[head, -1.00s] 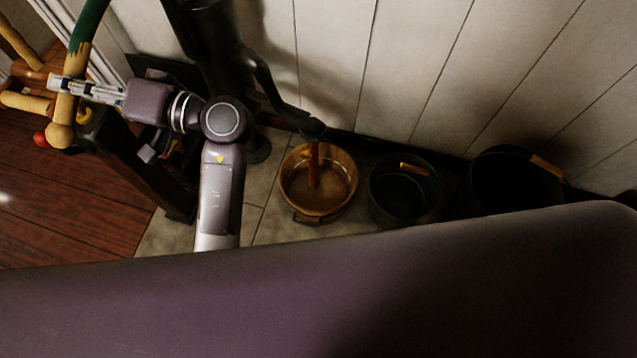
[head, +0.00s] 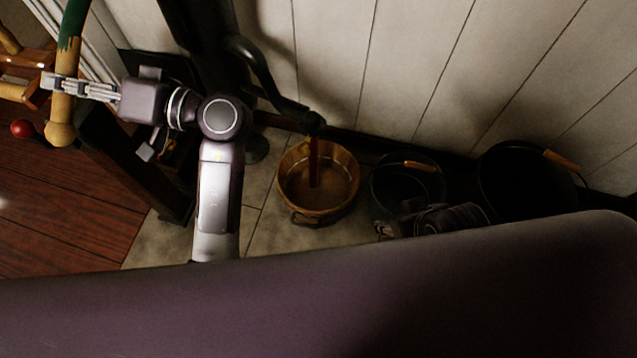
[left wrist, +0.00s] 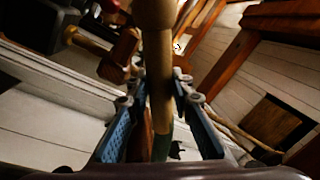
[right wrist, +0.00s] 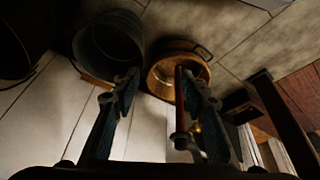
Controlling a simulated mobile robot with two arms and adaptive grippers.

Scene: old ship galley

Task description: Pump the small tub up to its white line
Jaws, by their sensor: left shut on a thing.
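My left gripper (head: 52,84) is shut around the wooden pump handle (head: 61,108), which has a green upper part and a rounded end. The left wrist view shows the handle (left wrist: 160,85) between the fingers. The dark pump (head: 203,50) has a curved spout (head: 314,124). A reddish-brown stream (head: 314,160) falls from it into the wooden tub (head: 345,206), which holds some liquid. My right gripper (head: 384,229) is low by the dark bucket. In the right wrist view its fingers (right wrist: 158,78) are apart and empty.
A dark bucket (head: 375,184) with a wooden grip stands right of the tub, and a larger black one (head: 490,175) beyond it. A plank wall (head: 400,70) rises behind. A red ball-ended thing (head: 22,129) is at the left. Tiled floor (head: 262,215) is bare before the tub.

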